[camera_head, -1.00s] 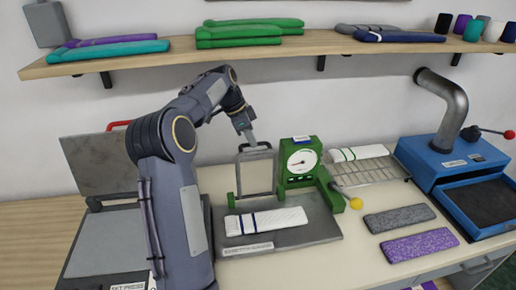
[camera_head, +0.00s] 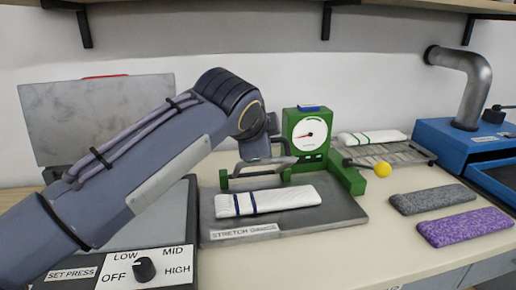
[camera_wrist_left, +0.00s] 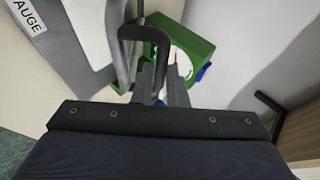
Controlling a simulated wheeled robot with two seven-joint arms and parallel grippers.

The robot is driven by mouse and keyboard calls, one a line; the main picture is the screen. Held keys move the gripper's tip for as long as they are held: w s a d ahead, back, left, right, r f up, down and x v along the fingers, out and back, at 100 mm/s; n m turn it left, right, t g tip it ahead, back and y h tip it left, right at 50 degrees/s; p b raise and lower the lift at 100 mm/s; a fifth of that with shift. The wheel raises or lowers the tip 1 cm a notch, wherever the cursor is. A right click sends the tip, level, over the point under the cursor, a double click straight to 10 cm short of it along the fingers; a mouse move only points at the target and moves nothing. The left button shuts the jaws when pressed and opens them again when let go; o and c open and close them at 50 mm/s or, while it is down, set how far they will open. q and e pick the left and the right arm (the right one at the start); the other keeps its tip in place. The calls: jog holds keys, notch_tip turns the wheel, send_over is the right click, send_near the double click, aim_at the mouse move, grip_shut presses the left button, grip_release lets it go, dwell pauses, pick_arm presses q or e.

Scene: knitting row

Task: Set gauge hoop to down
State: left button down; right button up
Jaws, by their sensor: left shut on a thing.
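The stretch gauge (camera_head: 345,212) is a grey plate with a green stand and a round white dial (camera_head: 309,133). Its grey hoop (camera_head: 258,173) lies low and close to level, just above the plate, behind a white sock (camera_head: 268,199) with blue stripes. My left gripper (camera_head: 280,150) is at the hoop, partly hidden by my own arm. In the left wrist view my fingers (camera_wrist_left: 163,80) are closed on the dark bar of the hoop (camera_wrist_left: 131,35), beside the green stand (camera_wrist_left: 196,42). I cannot tell whether the hoop touches the plate. My right gripper is not in view.
A yellow ball knob (camera_head: 383,169) on a lever sticks out right of the stand. Grey (camera_head: 432,199) and purple (camera_head: 465,227) knit pieces lie at right, near a blue machine (camera_head: 450,140). The set press dial (camera_head: 145,269) is below my arm. A shelf hangs above.

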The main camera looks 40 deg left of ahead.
pick_arm(q)
jog(key=shift+s+d+f+m+t+y+b, duration=0.2)
jog(key=shift+s+d+f+t+y+b, duration=0.55)
jog(key=shift+f+b, duration=1.6)
jog(key=shift+s+d+f+m+t+y+b, duration=0.25)
jog(key=shift+s+d+f+b, duration=0.85)
jog(key=shift+f+b, duration=1.25)
jog(key=shift+s+d+f+m+t+y+b, duration=0.15)
jog(key=shift+s+d+f+t+y+b, duration=0.35)
jog(key=shift+d+f+b, duration=1.75)
jog(key=shift+a+r+b, duration=0.2)
jog(key=shift+a+b, duration=0.15)
jog(key=shift+a, duration=0.15)
jog(key=shift+a+r+b, duration=0.2)
jog(key=shift+a+b, duration=0.15)
jog(key=shift+a, duration=0.15)
jog(key=c, duration=1.5)
grip_release()
jog(key=shift+s, duration=0.1)
jog(key=shift+o, duration=0.2)
jog(key=shift+r, duration=0.15)
